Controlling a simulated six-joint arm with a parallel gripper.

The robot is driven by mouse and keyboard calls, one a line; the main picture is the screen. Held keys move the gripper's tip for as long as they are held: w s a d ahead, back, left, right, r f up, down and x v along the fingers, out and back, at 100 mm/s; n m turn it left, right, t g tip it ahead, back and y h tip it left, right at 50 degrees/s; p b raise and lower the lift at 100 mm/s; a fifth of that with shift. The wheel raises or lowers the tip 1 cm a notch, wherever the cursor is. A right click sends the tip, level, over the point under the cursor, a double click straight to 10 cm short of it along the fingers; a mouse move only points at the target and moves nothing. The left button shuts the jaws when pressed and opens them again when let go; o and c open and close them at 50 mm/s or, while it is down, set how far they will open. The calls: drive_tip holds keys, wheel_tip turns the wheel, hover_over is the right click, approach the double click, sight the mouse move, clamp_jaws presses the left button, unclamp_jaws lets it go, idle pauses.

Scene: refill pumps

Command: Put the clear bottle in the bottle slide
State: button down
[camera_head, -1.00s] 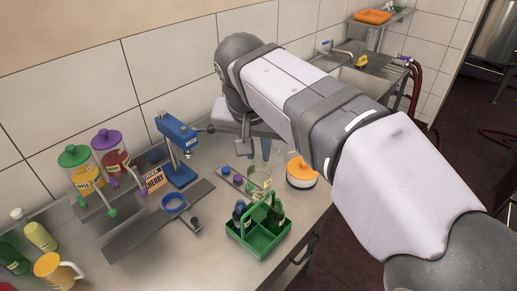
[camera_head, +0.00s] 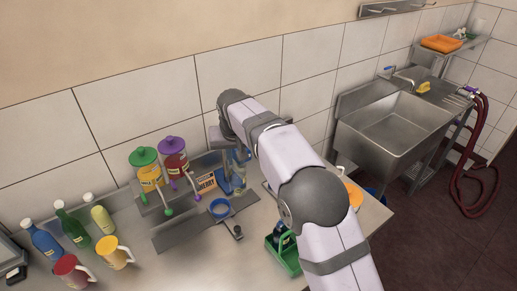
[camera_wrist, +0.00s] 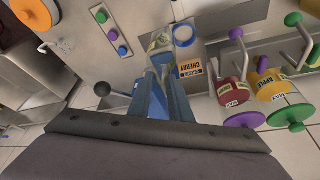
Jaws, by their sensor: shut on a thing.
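The clear bottle (camera_wrist: 160,43) is between my fingertips in the wrist view, with a pale yellowish label or content showing. My gripper (camera_wrist: 162,65) is shut on it. In the head view my gripper (camera_head: 241,158) points down beside the blue press, and the bottle's outline is hard to make out there. The bottle slide appears to be the grey metal plate with a blue ring (camera_head: 219,208); the ring (camera_wrist: 184,35) lies just right of the bottle in the wrist view. I cannot tell the height gap between bottle and plate.
The cherry sign (camera_head: 207,182) stands behind the ring. A green-lidded dispenser (camera_head: 148,172) and a purple-lidded one (camera_head: 173,160) stand to its left. The green carrier (camera_head: 285,255) is partly hidden by my arm. Bottles and jugs (camera_head: 112,250) stand at the left. A sink (camera_head: 395,122) is at the right.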

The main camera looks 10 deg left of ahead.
drive_tip(key=w+a+f+n+y+p, duration=0.1)
drive_tip(key=a+f+n, duration=0.1)
drive_tip(key=a+f, duration=0.5)
drive_tip(key=shift+w+a+f+n, duration=0.25)
drive_tip(key=shift+a+f+n, duration=0.15)
drive_tip(key=shift+f, duration=1.85)
drive_tip(key=shift+f+b, duration=0.3)
drive_tip(key=shift+f, duration=0.4)
drive_tip(key=shift+f+b, duration=0.55)
drive_tip(key=shift+f, duration=0.3)
drive_tip(key=c, duration=1.5)
unclamp_jaws()
drive_tip(key=shift+c, duration=0.2)
wheel_tip(320, 180, up, 9)
drive_tip(key=p, duration=0.3)
drive_tip(key=shift+p, duration=0.35)
